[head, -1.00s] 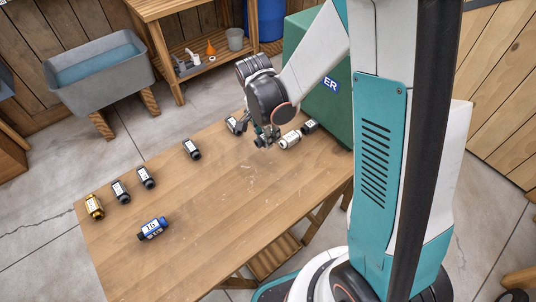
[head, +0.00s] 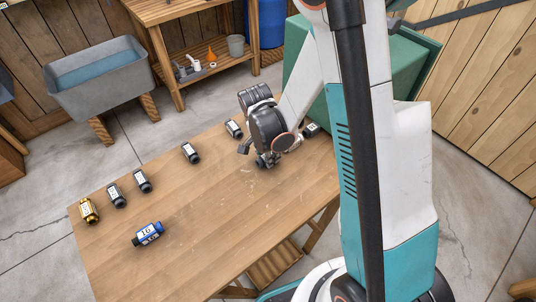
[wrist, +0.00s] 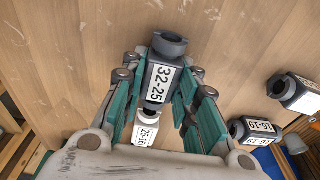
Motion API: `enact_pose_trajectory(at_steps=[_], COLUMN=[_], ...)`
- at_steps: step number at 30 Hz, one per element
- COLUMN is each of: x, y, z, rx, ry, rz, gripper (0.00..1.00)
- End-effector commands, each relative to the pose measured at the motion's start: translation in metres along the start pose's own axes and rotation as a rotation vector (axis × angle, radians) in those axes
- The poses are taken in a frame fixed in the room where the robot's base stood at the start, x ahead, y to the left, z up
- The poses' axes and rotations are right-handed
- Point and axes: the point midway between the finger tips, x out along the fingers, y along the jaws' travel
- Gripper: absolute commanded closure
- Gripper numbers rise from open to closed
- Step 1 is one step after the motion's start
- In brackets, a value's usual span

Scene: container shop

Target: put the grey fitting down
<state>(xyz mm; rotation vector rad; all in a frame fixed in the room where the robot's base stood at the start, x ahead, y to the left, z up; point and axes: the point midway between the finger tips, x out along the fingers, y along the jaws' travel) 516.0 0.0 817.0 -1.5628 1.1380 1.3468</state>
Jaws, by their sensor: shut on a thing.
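The grey fitting (wrist: 163,75), dark and with a white label reading 32-25, sits between the teal-padded fingers of my gripper (wrist: 166,82) in the wrist view. My gripper is shut on it. In the head view my gripper (head: 266,158) is low over the right part of the wooden table (head: 215,220). The held fitting is mostly hidden there by the gripper. I cannot tell whether it touches the table top.
Two dark fittings lie right in the wrist view (wrist: 300,93) (wrist: 252,131). In the head view, a blue fitting (head: 148,233), a gold one (head: 88,210) and several dark ones stand left. The table's front middle is clear.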

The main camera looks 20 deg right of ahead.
Motion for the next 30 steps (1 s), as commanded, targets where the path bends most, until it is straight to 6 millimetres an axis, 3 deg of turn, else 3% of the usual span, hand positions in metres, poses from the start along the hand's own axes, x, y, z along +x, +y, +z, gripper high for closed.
enact_pose_trajectory(at_steps=[2,3,6,19,30], x=[0.003,0.004,0.003,-0.003,-0.075], y=[0.000,0.000,0.000,0.000,0.000], z=[0.001,0.001,0.000,0.000,-0.001], rx=[0.000,0.000,0.000,0.000,0.000], ry=[0.000,0.000,0.000,0.000,0.000], rz=[0.000,0.000,0.000,0.000,0.000], gripper=[0.96,0.70,0.52,0.52,0.52])
